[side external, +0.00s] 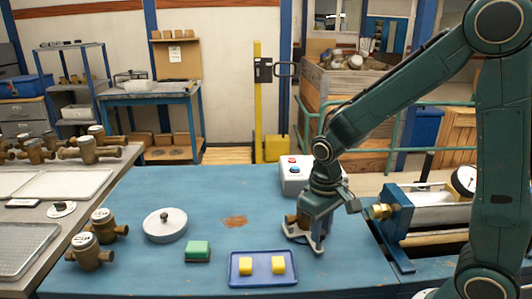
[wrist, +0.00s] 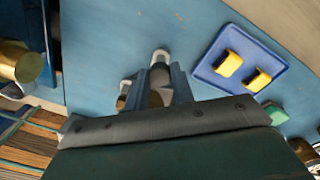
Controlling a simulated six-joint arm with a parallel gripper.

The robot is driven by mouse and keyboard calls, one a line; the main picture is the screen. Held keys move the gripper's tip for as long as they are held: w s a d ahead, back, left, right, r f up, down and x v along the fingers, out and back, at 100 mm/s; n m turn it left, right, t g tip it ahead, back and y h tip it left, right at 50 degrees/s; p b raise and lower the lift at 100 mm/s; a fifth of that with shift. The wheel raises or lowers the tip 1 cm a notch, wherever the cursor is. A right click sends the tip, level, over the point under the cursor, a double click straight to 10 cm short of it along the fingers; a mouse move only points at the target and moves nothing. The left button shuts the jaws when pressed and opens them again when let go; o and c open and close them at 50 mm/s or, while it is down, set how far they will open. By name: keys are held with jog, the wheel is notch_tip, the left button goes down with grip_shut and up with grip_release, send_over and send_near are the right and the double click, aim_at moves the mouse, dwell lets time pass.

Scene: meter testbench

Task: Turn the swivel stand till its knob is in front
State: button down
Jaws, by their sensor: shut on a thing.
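The swivel stand, as far as I can tell, is the light-grey footed piece (side external: 318,244) on the blue bench, directly under my gripper (side external: 313,220). A brass part (side external: 303,222) shows at its left side. My gripper points down and is shut on the stand's upper part. In the wrist view, my gripper's fingers (wrist: 163,88) stand on either side of a grey-brown piece. One grey lobe of the stand (wrist: 160,57) shows beyond them. The fingers hide much of the stand, and I cannot tell clearly which part is the knob.
A blue tray (side external: 262,284) with two yellow blocks lies in front. A button box (side external: 296,176) stands behind my gripper. A brass-ended bench fixture (side external: 398,212) is close on the right.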

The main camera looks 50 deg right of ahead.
jog(key=shift+w+a, duration=0.1)
jog(key=shift+a, duration=0.05)
jog(key=shift+w+a+m, duration=0.5)
jog(key=shift+a+m, duration=0.05)
jog(key=shift+m, duration=0.65)
jog(key=c, duration=1.2)
grip_release()
jog(key=shift+r, duration=0.15)
jog(key=r, duration=1.3)
jog(key=shift+a+r, duration=0.25)
jog(key=shift+r, duration=0.05)
